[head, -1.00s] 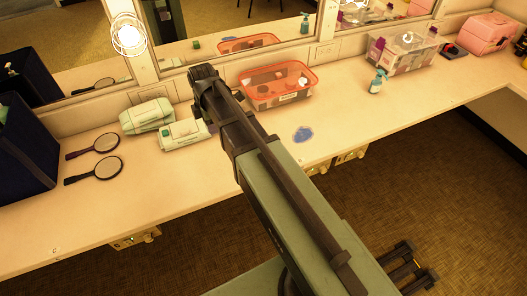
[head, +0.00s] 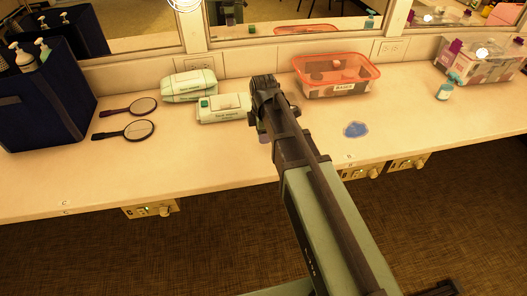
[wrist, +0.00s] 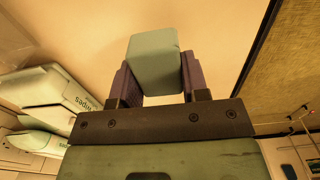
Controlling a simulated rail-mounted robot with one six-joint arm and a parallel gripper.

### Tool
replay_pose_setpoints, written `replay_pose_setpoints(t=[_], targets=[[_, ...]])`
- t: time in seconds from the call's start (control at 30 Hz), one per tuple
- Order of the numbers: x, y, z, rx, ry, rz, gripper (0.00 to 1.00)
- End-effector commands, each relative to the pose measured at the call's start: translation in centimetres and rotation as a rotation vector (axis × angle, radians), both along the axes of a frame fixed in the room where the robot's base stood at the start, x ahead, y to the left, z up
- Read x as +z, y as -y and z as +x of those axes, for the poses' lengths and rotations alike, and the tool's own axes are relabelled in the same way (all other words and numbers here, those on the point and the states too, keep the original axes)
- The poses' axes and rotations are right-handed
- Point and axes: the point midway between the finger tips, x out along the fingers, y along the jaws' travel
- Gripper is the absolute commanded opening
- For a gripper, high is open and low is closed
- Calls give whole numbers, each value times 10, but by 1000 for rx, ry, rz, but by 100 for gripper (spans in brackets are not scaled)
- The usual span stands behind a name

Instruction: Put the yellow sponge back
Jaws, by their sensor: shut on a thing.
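My gripper (wrist: 157,82) is shut on a pale grey-green block (wrist: 155,60) in the wrist view. The block sits between the two dark purple fingers over the pale counter. No clearly yellow sponge shows, and I cannot tell whether this block is the sponge. In the head view my gripper's end (head: 262,92) is seen from behind, between the wipes packs and the red-rimmed tub. My arm hides the fingers and the block there.
The red-rimmed tub (head: 308,92) stands right of my gripper. Two wipes packs (head: 222,115), two hand mirrors (head: 125,131) and a dark blue bin (head: 45,125) are on the left.

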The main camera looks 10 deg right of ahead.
Motion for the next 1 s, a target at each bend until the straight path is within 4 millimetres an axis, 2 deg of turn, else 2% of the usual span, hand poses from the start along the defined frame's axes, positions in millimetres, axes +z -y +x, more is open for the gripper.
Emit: replay_pose_setpoints(t=[0.07, 0.23, 0.47, 0.63, 0.67, 0.8, 1.0], targets=[[-7, 0, 0, 0, 0, 0, 23], [-44, 0, 0, 0, 0, 0, 23], [-40, 0, 0, 0, 0, 0, 23], [-45, 0, 0, 0, 0, 0, 23], [-43, 0, 0, 0, 0, 0, 46], [-43, 0, 0, 0, 0, 0, 67], [-43, 0, 0, 0, 0, 0, 67]])
